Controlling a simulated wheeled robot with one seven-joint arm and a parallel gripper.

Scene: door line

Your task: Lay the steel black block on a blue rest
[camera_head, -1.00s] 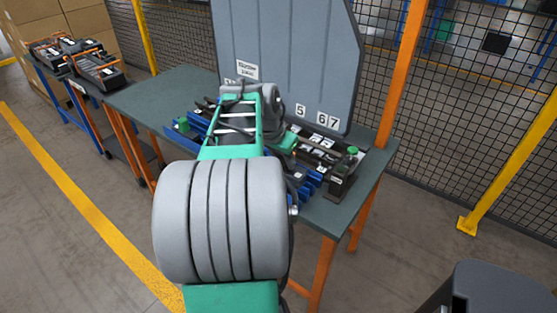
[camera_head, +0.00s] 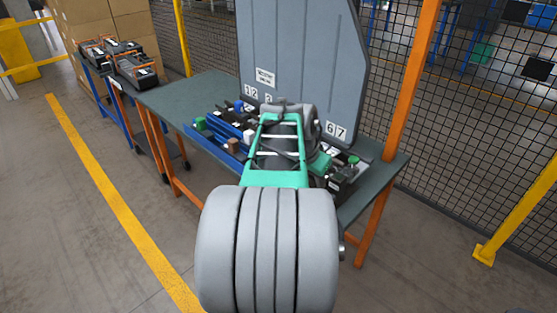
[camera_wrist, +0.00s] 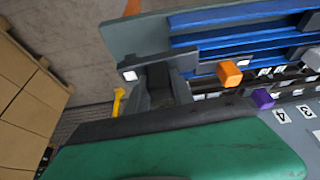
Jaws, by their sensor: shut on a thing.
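In the wrist view, a dark bar with a pale square end (camera_wrist: 131,74) lies across my gripper (camera_wrist: 167,82); it looks like the steel black block, held in the shut jaws. Long blue rests (camera_wrist: 235,22) run just beyond it at the upper right; I cannot tell whether the block touches them. In the head view, the blue rests (camera_head: 217,145) lie along the near side of the grey-green table, left of my arm. My arm hides the jaws and the held block there.
An orange cube (camera_wrist: 229,73) and a purple cube (camera_wrist: 263,99) stand near the rests. Black labelled pieces (camera_head: 342,180) lie right of my arm. A mesh fence and an orange post (camera_head: 410,80) stand behind.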

